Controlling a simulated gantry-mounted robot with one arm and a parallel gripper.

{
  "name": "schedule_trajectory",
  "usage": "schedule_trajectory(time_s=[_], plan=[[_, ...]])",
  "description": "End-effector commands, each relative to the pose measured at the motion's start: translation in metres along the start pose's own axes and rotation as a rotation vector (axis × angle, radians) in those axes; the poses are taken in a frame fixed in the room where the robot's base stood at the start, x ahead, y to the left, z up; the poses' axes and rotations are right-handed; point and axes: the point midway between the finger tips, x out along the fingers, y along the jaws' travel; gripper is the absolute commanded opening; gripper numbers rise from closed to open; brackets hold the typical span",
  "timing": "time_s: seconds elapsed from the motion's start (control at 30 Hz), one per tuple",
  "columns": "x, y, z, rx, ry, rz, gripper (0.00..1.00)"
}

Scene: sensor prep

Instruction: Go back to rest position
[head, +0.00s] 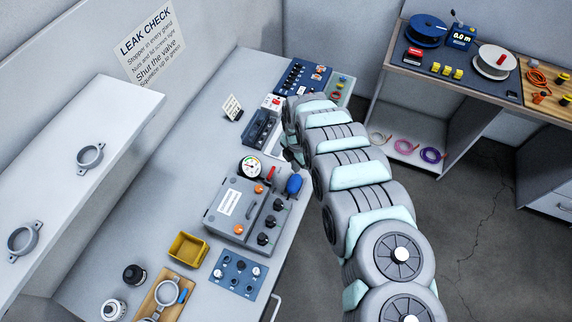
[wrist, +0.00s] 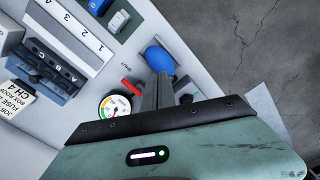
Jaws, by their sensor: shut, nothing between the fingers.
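My arm reaches from the lower right of the head view across the front edge of the grey bench (head: 200,150). My gripper (head: 292,158) is at its far end, partly hidden by my own arm, above the bench near the grey test box (head: 232,203). In the wrist view my gripper (wrist: 164,88) shows as grey fingers close together with nothing held. The blue bulb (wrist: 159,60) shows just past the fingertips; it also stands at the box's right corner in the head view (head: 294,185). The pressure gauge (wrist: 115,107) and red lever (wrist: 131,88) lie left of the fingers.
A yellow bin (head: 188,249), a blue panel with knobs (head: 236,273) and a wooden tray (head: 165,299) sit at the bench front. Control modules (head: 304,76) stand at the back. A side table with spools (head: 495,62) is at upper right. Bare floor (head: 480,220) lies right of my arm.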

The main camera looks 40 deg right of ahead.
Motion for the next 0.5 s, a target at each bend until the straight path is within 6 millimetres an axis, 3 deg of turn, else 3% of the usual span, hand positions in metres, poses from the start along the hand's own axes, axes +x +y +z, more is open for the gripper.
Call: schedule_trajectory(time_s=[0.5], plan=[[0.059, -0.002, 0.001, 0.003, 0.001, -0.002, 0.00]])
